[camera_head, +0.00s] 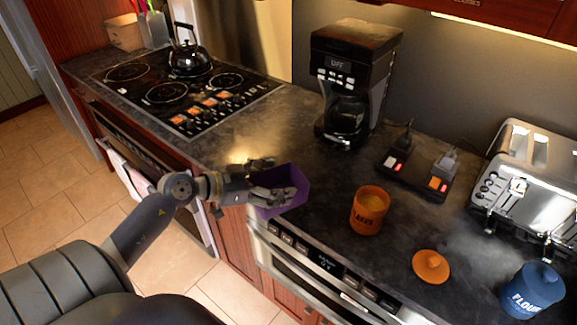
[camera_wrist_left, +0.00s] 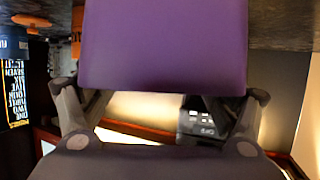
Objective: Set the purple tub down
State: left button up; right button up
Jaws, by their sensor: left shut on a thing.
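The purple tub (camera_head: 294,188) is at the front edge of the dark counter (camera_head: 320,225) in the head view, left of the orange canister. My left gripper (camera_head: 272,184) is shut on it from the left. In the left wrist view the tub (camera_wrist_left: 165,45) fills the upper middle between the two fingers (camera_wrist_left: 160,105). I cannot tell whether the tub's base touches the counter. My right gripper is in neither view.
An orange canister (camera_head: 368,211) and an orange lid (camera_head: 431,266) stand right of the tub. A coffee maker (camera_head: 352,85), power strip (camera_head: 415,175), toaster (camera_head: 530,180) and blue flour canister (camera_head: 532,290) are farther off. The stovetop (camera_head: 185,90) lies left. Bare counter lies behind the tub.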

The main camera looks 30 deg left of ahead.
pick_arm(q)
jog(key=shift+w+a+f+p, duration=0.1)
jog(key=shift+w+a+f, duration=0.65)
jog(key=shift+w, duration=1.2)
jog(key=shift+w+a+f+p, duration=0.15)
jog(key=shift+w+a+f, duration=0.55)
jog(key=shift+w, duration=1.2)
jog(key=shift+w+a+f+p, duration=0.1)
jog(key=shift+w+a+f, duration=0.35)
jog(key=shift+w+f, duration=1)
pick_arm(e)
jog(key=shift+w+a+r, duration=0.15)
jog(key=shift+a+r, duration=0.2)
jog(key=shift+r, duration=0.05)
pick_arm(q)
jog(key=shift+w+r, duration=0.45)
jog(key=o, duration=0.9)
jog(key=shift+o, duration=0.7)
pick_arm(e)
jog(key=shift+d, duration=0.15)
pick_arm(q)
jog(key=b+v, duration=0.1)
jog(key=v, duration=1.1)
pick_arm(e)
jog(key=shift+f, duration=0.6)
